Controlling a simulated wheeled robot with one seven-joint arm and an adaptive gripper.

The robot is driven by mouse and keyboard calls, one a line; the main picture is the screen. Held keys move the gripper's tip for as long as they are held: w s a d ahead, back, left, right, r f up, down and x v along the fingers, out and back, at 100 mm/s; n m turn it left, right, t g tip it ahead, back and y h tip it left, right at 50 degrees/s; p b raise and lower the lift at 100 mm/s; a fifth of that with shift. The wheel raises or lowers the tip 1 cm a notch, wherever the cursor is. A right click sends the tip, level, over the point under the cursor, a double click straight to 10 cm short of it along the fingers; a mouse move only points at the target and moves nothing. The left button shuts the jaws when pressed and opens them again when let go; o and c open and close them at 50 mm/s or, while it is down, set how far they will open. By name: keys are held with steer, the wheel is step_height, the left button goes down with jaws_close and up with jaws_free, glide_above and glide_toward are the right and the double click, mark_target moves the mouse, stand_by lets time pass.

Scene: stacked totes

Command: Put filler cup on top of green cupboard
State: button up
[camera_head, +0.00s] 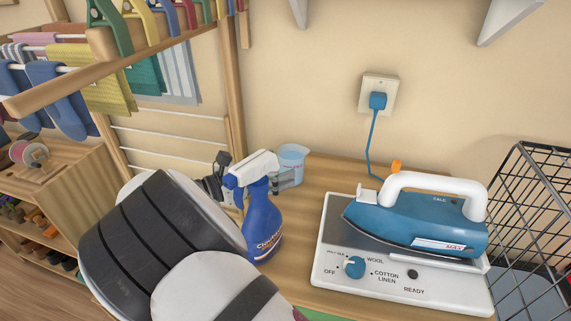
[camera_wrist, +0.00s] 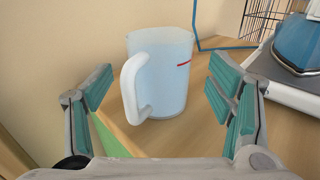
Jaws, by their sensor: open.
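The filler cup (camera_head: 292,160) is a pale blue, translucent jug at the back left of the wooden top, near the wall. It stands upright in the wrist view (camera_wrist: 172,70), its white handle facing me. My gripper (camera_wrist: 160,82) is open, with teal-padded fingers left and right of the cup and gaps on both sides. In the head view my arm and the spray bottle hide much of the gripper. The green cupboard shows only as a green strip below the wooden top (camera_wrist: 107,136); the rest of it is hidden.
A blue spray bottle (camera_head: 262,222) with a white head stands in front of the cup. A blue iron (camera_head: 420,222) rests on its white base (camera_head: 385,285) to the right, its cord running to a wall socket. A black wire basket (camera_head: 535,200) is at far right. A drying rack (camera_head: 235,75) stands left.

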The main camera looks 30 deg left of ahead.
steer(key=v, duration=0.8)
steer(key=shift+s+a, duration=0.2)
steer(key=shift+s, duration=0.15)
